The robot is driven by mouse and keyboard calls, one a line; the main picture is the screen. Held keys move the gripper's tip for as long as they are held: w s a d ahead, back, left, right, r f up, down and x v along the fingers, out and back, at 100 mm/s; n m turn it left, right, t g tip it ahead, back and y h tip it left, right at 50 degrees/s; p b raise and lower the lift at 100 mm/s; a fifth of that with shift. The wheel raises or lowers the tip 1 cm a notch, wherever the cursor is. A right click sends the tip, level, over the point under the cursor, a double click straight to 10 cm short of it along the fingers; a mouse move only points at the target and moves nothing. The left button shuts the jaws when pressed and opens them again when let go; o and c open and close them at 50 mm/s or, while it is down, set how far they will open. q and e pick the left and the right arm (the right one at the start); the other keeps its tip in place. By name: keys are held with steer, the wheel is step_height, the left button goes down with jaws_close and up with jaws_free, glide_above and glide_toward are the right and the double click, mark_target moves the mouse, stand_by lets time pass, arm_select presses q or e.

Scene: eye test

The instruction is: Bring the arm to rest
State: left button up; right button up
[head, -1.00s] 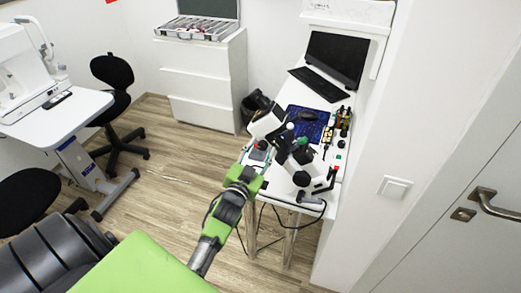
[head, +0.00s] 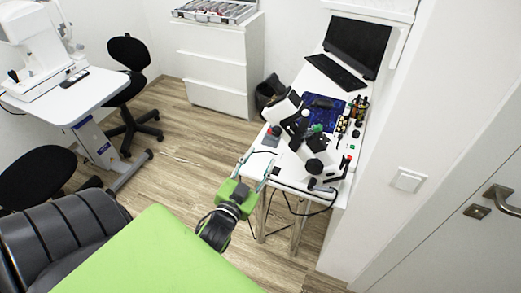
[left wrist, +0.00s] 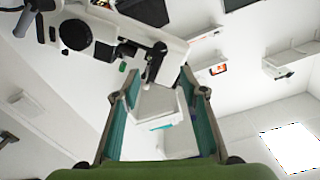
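My left gripper (head: 262,161) is at the near left edge of the white desk (head: 258,164) in the head view. Its body is green and its two thin fingers are spread apart. The white and black instrument (head: 326,160) stands on the desk, right of the gripper. My right gripper is in neither view.
A monitor (head: 357,45), a keyboard (head: 335,71) and small bottles are farther back on the desk. White drawers (head: 215,65) stand at the back.

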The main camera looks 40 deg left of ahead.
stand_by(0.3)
arm_select(q)
steer(key=s+d+f+g+h+b, duration=0.1)
steer(key=s+d+f+g, duration=0.15)
steer(key=f, duration=0.95)
steer(key=s+d+f+g+h+b, duration=0.15)
steer(key=s+d+f, duration=0.25)
steer(key=f, duration=0.8)
steer(key=s+d+f+g+h, duration=0.1)
steer(key=s+d+f+g, duration=0.2)
steer(key=f, duration=0.8)
steer(key=s+d+f+g+h, duration=0.1)
steer(key=s+d+f+g, duration=0.1)
steer(key=s+f, duration=0.5)
steer(key=s+d+f+g, duration=0.1)
steer(key=s+f+g, duration=0.2)
steer(key=s+f, duration=0.35)
steer(key=s+f+g+b, duration=0.1)
steer(key=s+f, duration=0.3)
steer(key=s, duration=0.4)
steer(key=s+a+f+m+g, duration=0.1)
steer(key=s+f+g, duration=0.2)
steer(key=s, duration=0.6)
steer(key=shift+a+f+b, duration=0.2)
steer(key=shift+f+b, duration=0.2)
steer(key=shift+f, duration=0.2)
steer(key=shift+s, duration=0.15)
